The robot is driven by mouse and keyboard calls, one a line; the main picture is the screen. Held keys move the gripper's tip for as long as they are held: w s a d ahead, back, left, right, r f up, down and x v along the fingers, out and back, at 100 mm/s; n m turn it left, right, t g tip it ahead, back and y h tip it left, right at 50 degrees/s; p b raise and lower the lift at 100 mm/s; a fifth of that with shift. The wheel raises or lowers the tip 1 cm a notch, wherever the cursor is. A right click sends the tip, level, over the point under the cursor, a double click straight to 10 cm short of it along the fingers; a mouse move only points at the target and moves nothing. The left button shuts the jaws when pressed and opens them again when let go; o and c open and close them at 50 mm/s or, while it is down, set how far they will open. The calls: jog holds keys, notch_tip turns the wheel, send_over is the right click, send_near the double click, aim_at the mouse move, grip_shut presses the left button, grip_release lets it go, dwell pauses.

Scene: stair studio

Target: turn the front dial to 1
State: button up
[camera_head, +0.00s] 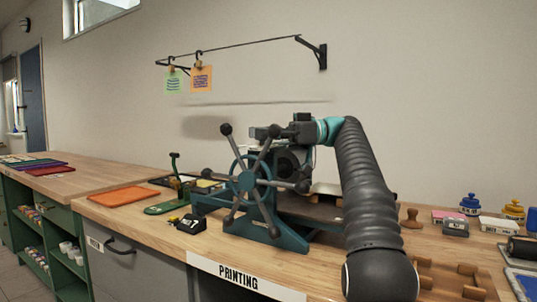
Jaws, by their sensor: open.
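A teal printing press (262,222) with a large grey spoked wheel (247,180) with black knobs stands on the wooden bench. I cannot make out a numbered front dial; the wheel and my arm cover parts of the press. My arm comes up from the lower right and bends over the press. My gripper (262,132) is at the top of the press, behind the upper spokes, pointing left. It is open, small and partly covered, and I see nothing held in it. Whether it touches the press I cannot tell.
A small black and yellow device (190,223) and a green hand tool (170,205) stand left of the press. Ink jars (470,204) and a wooden-handled stamp (411,217) are at right. Prints hang from a wall rail (235,48).

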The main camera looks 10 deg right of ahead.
jog(key=shift+m+t, duration=0.3)
jog(key=shift+t, duration=0.2)
